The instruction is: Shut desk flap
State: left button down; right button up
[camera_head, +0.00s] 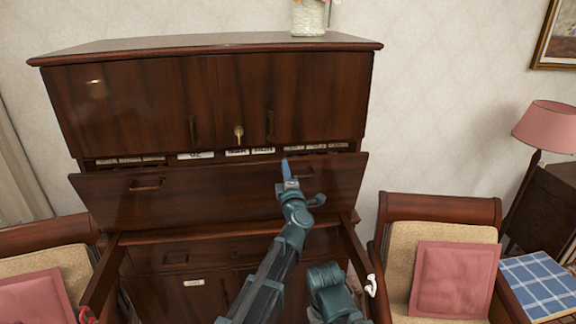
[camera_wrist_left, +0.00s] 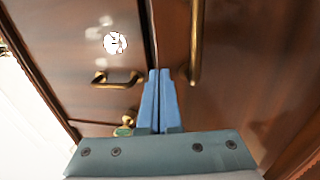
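The desk flap (camera_head: 215,192) is a wide dark wood panel with a brass handle (camera_head: 146,184) at its left, in the head view. It is tilted up steeply, with a gap along its top edge where a row of labelled compartments (camera_head: 237,153) shows. My left gripper (camera_head: 287,170) is in front of the flap, right of its middle, with the tips near its top edge. I cannot tell whether they touch it. In the left wrist view its blue fingers (camera_wrist_left: 159,98) are together with nothing between them. My right gripper is not in view.
Two wooden supports, left (camera_head: 101,277) and right (camera_head: 357,256), stick out below the flap. Upper cabinet doors (camera_head: 225,100) with a key (camera_head: 239,132) are shut. Cushioned chairs stand left (camera_head: 45,268) and right (camera_head: 441,255). A white vase (camera_head: 309,17) stands on top.

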pick_arm(q)
jog(key=shift+g, duration=0.5)
jog(key=p+x, duration=0.1)
jog(key=x, duration=0.1)
jog(key=r+p+x, duration=0.1)
jog(key=x, duration=0.1)
jog(key=shift+x, duration=0.95)
jog(key=shift+r, duration=0.15)
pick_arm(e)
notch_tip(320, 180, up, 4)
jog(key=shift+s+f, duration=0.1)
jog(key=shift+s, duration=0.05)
pick_arm(q)
jog(key=shift+w+r, duration=0.1)
jog(key=shift+w, duration=0.05)
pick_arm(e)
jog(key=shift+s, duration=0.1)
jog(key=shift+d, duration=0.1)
